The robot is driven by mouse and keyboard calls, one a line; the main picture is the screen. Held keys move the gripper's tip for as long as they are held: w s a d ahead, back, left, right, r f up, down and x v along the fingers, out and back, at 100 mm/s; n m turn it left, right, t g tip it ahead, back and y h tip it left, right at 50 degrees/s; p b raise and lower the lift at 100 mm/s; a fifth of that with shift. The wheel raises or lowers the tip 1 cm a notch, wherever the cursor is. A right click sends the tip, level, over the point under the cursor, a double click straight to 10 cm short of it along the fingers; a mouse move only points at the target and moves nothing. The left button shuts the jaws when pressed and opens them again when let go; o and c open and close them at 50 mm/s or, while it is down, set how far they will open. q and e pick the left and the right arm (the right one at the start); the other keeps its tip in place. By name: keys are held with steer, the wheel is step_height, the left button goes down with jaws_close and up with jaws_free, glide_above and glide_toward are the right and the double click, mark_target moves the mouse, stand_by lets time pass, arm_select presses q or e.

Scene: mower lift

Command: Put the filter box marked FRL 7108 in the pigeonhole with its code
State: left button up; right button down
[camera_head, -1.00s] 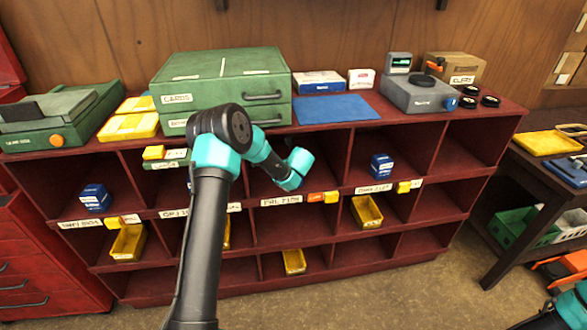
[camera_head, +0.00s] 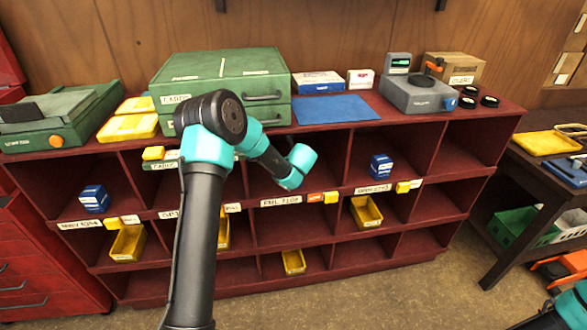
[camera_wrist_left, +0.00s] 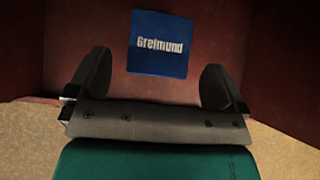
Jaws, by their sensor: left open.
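A blue box with white "Greimund" lettering (camera_wrist_left: 159,45) is ahead of my left gripper (camera_wrist_left: 157,74) in the left wrist view. The gripper is open, with a finger to either side of the box's lower part and visible gaps. I cannot read FRL 7108 on the box. In the head view, the end of my left arm is at the pigeonhole (camera_head: 328,158) above a label (camera_head: 281,201) that appears to read FRL 7108. The fingers and this box are hidden there.
Other blue boxes stand in a left pigeonhole (camera_head: 95,198) and a right one (camera_head: 381,166). Yellow bins (camera_head: 366,212) sit in lower compartments. A green case (camera_head: 225,75), a blue mat (camera_head: 335,109) and a grey device (camera_head: 418,95) occupy the shelf top.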

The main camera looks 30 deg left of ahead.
arm_select(q)
steer(key=v, duration=0.2)
steer(key=shift+s+d+r, duration=0.15)
steer(key=shift+r, duration=0.05)
stand_by(2.1)
